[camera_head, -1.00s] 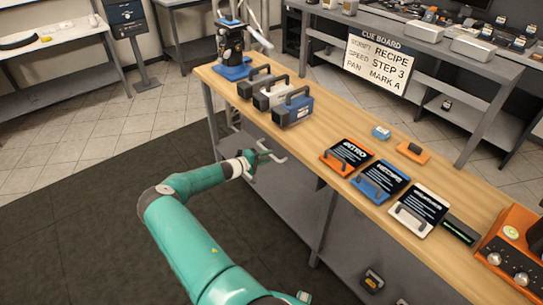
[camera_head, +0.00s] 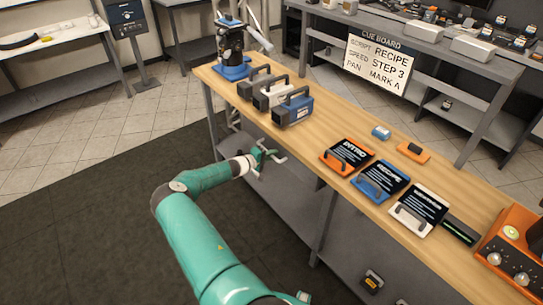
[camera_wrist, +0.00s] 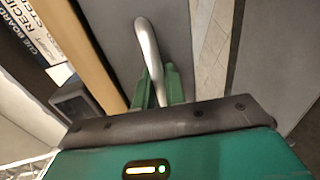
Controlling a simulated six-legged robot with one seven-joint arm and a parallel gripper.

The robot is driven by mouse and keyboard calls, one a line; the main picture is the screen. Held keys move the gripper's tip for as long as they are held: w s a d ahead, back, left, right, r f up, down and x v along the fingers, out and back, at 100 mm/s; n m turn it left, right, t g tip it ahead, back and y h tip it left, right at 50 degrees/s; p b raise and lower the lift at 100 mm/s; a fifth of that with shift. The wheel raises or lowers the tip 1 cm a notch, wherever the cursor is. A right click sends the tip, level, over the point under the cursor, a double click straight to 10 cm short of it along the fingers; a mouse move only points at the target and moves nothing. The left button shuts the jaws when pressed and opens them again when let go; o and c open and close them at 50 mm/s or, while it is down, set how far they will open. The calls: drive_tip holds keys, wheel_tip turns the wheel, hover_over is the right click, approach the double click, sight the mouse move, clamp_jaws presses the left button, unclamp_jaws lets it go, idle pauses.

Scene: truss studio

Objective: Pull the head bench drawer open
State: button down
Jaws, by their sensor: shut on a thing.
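The head bench (camera_head: 330,130) has a light wood top and grey sides. A silver bar handle (camera_head: 281,158) stands out from its grey front, below the top's edge. The handle also shows in the wrist view (camera_wrist: 146,45) as a curved bar running down between the fingers. My green gripper (camera_head: 263,156) is at the handle, and in the wrist view (camera_wrist: 160,88) its fingers are shut around the bar. The grey drawer front (camera_wrist: 178,30) lies behind the handle in the wrist view. My gripper hides part of the handle, and I cannot tell whether the drawer stands out from the bench.
Three handled blocks (camera_head: 275,95) and a blue-based device (camera_head: 232,55) stand on the bench's far end. Several cards, including an orange one (camera_head: 346,156), lie farther right. Dark floor mat (camera_head: 90,220) lies clear in front of the bench.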

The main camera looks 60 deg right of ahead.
drive_tip(key=f+v, duration=0.2)
drive_tip(key=v, duration=0.9)
drive_tip(key=a+f+v, duration=0.1)
drive_tip(key=f+v, duration=0.2)
drive_tip(key=v, duration=0.9)
drive_tip(key=shift+w+a, duration=0.3)
drive_tip(key=shift+w, duration=0.1)
drive_tip(key=c, duration=1.5)
unclamp_jaws()
drive_tip(key=shift+c, duration=0.2)
drive_tip(key=v, duration=1.3)
drive_tip(key=shift+w+a, duration=0.2)
drive_tip(key=shift+a, duration=0.15)
